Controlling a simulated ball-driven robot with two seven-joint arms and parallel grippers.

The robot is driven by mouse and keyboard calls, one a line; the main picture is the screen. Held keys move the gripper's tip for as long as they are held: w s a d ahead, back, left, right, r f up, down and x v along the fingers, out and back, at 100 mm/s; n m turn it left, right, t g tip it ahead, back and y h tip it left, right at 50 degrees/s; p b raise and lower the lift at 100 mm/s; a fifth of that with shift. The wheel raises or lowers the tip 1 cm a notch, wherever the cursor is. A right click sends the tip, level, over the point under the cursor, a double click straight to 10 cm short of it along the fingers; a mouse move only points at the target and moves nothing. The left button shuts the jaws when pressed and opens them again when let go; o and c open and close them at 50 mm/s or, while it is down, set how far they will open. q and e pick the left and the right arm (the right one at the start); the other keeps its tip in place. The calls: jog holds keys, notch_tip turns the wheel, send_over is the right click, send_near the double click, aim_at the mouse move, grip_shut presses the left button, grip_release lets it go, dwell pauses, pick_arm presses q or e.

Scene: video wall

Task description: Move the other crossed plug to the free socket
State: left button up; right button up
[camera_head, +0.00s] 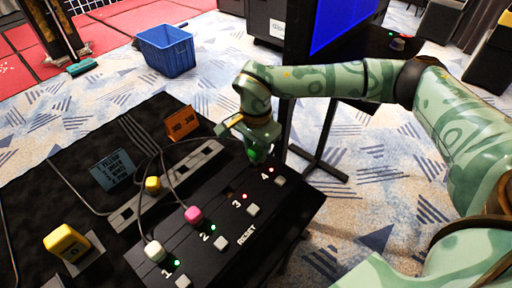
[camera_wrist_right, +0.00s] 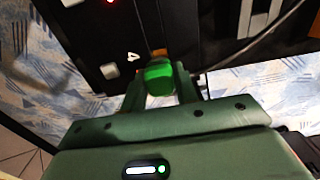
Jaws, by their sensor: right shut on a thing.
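My right gripper (camera_wrist_right: 160,88) is shut on a green plug (camera_wrist_right: 160,76), close to the panel's far end by number 4. The green plug also shows below the gripper in the head view (camera_head: 258,155). I cannot tell whether it is seated in a socket. The black panel (camera_head: 262,215) has numbers 1 to 4. A white plug (camera_head: 153,252) is at 1 and a pink plug (camera_head: 193,214) at 2, with green lights. The lights at 3 and 4 are red. A yellow plug (camera_head: 153,184) is at the grey strip (camera_head: 130,208). My left gripper is out of view.
Grey cables arch over the panel. An orange card (camera_head: 181,123), a blue card (camera_head: 112,169) and a yellow block (camera_head: 66,243) stand on the black table. A blue crate (camera_head: 165,52) is on the floor behind. A screen on a stand (camera_head: 337,25) is beyond my right arm.

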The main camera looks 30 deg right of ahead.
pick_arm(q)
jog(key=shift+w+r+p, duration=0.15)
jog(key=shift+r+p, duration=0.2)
pick_arm(e)
jog(key=shift+r, duration=0.1)
pick_arm(q)
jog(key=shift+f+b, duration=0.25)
jog(key=shift+b, duration=0.05)
pick_arm(e)
jog(key=shift+f, duration=1.5)
jog(key=o, duration=1.6)
notch_tip(320, 180, up, 7)
jog(key=p, duration=0.6)
jog(key=shift+r, duration=0.1)
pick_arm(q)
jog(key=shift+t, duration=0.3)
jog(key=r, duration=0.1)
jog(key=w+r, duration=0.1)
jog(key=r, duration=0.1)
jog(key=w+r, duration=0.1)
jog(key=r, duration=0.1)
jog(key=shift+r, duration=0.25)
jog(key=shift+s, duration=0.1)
